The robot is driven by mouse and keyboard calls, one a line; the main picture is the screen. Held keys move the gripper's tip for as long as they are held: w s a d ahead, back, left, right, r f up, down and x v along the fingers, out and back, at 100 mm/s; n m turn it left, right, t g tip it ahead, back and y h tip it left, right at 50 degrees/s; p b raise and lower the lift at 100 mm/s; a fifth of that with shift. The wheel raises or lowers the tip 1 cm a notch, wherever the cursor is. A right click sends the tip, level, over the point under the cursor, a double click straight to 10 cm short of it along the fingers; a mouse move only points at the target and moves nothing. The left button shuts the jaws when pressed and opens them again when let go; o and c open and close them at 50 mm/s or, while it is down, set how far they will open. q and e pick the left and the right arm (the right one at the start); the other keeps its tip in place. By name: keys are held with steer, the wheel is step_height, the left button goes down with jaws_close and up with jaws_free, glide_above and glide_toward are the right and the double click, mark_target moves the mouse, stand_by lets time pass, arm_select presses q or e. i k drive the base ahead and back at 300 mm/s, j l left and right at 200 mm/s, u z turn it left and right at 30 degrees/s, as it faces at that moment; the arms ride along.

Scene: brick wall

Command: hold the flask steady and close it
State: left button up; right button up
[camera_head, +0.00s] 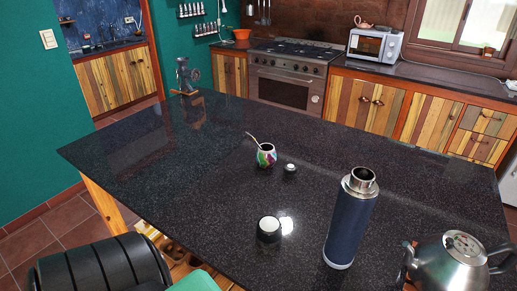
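The flask (349,225) is a tall dark blue cylinder with a bare steel neck. It stands upright on the right part of the dark speckled countertop (190,200), and its mouth is open with nothing on it. A short black cylinder with a pale top (269,230), which looks like a cap or cup, stands on the counter to the left of the flask. A small pale, stopper-like piece (290,168) lies farther back, beside a colourful mate gourd (266,155) with a metal straw. Neither of my grippers shows in the head view.
A steel kettle (448,262) stands at the right front, close to the flask. A hand grinder (186,76) stands at the counter's far left corner. The counter's left and middle are mostly clear. A stove (288,85) and a microwave (374,46) are along the back.

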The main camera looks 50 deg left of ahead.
mark_target(358, 195)
steer(key=k+j, duration=0.1)
steer(key=j, duration=0.3)
steer(key=k+j, duration=0.15)
steer(key=j, duration=0.2)
steer(key=k+j, duration=0.1)
steer(key=j, duration=0.3)
